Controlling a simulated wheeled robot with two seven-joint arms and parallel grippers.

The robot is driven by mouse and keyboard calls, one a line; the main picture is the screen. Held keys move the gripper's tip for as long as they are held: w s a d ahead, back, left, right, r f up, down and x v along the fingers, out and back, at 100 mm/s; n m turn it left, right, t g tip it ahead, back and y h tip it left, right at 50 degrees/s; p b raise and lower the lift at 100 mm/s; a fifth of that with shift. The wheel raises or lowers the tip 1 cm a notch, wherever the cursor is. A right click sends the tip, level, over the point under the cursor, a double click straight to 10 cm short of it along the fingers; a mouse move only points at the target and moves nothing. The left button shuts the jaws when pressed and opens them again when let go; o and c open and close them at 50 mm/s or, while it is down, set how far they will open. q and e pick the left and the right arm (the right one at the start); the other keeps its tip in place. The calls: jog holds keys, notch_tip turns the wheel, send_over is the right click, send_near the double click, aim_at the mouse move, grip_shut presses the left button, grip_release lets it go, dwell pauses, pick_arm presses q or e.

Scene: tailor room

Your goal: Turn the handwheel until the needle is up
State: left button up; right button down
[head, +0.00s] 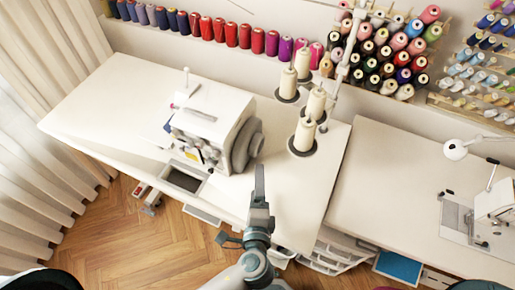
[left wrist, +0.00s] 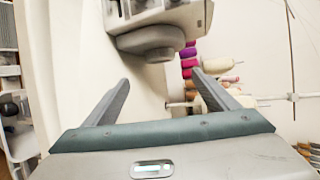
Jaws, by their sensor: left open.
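A white sewing machine (head: 208,125) stands on the left table. Its grey round handwheel (head: 247,146) is on the machine's right end. The handwheel also shows in the left wrist view (left wrist: 150,40), at the top and beyond my fingertips. My left gripper (head: 260,172) is over the table, in front and a little right of the handwheel, seen edge-on in the head view. In the left wrist view my left gripper (left wrist: 158,82) is open, with nothing between its fingers and apart from the handwheel. The needle cannot be made out. My right gripper is not in view.
White thread cones (head: 304,134) on dark bases stand right of the handwheel, beside a thread stand. The left table (head: 100,100) is clear left of the machine. A second table (head: 385,190) with another machine (head: 495,203) is at right. Thread spools line the wall.

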aim_at(257, 151)
pick_arm(q)
jog(key=p+x, duration=0.4)
jog(key=x, duration=1.1)
jog(key=shift+w+f, duration=0.1)
jog(key=shift+w, duration=0.25)
jog(key=c, duration=1)
